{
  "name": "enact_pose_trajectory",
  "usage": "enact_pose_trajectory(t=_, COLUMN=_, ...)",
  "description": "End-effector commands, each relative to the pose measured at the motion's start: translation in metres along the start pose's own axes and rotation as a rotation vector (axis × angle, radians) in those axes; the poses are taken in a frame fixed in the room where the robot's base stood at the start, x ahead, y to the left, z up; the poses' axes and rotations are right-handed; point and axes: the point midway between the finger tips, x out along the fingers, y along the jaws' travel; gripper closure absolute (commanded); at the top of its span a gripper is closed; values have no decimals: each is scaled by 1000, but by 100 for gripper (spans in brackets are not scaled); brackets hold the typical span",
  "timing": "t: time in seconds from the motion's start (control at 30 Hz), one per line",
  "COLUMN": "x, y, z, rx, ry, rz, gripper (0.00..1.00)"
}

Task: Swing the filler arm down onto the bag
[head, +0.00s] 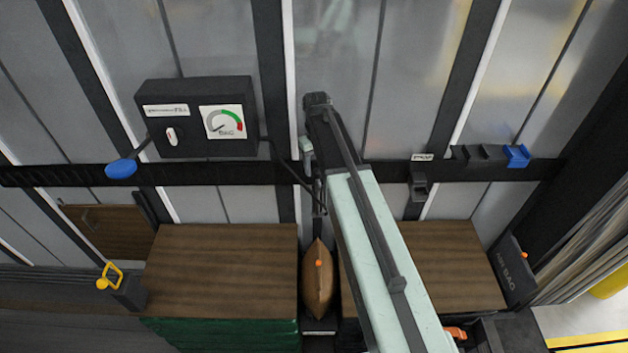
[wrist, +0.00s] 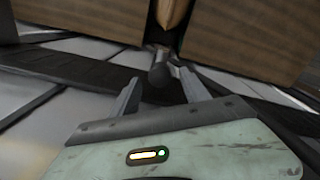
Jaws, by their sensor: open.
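The brown bag (head: 318,285) stands in the gap between two wooden-faced crates, with an orange spot near its top. Its tip also shows at the top of the wrist view (wrist: 172,12). A dark rounded part (wrist: 159,72), which looks like the end of the filler arm, lies between the jaws just short of the bag. My gripper (wrist: 160,80) is open around that part; I cannot tell whether the jaws touch it. In the head view my arm hides most of the gripper and of the filler arm, above the bag tip.
A dark control box (head: 199,118) with a gauge and a blue-ended lever (head: 121,168) is on the wall at left. Crates (head: 225,270) flank the bag. A yellow handle (head: 110,276) stands left. A blue holder (head: 517,156) is on the rail at right.

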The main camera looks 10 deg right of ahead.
Motion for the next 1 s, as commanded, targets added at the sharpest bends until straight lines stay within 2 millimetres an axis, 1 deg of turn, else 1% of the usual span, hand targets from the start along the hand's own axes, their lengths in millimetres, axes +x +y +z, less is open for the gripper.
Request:
enact_pose_trajectory(t=0.03, x=14, y=0, z=0, rx=0, ry=0, rz=0, gripper=46)
enact_pose_trajectory(t=0.1, x=17, y=0, z=0, rx=0, ry=0, rz=0, gripper=46)
enact_pose_trajectory(t=0.37, x=15, y=1, z=0, rx=1, ry=0, rz=0, gripper=46)
enact_pose_trajectory(t=0.47, x=15, y=1, z=0, rx=1, ry=0, rz=0, gripper=71)
enact_pose_trajectory(t=0.5, x=15, y=1, z=0, rx=1, ry=0, rz=0, gripper=82)
enact_pose_trajectory(t=0.57, x=15, y=1, z=0, rx=1, ry=0, rz=0, gripper=99)
enact_pose_trajectory(t=0.6, x=15, y=1, z=0, rx=1, ry=0, rz=0, gripper=100)
enact_pose_trajectory(t=1.0, x=15, y=2, z=0, rx=2, ry=0, rz=1, gripper=100)
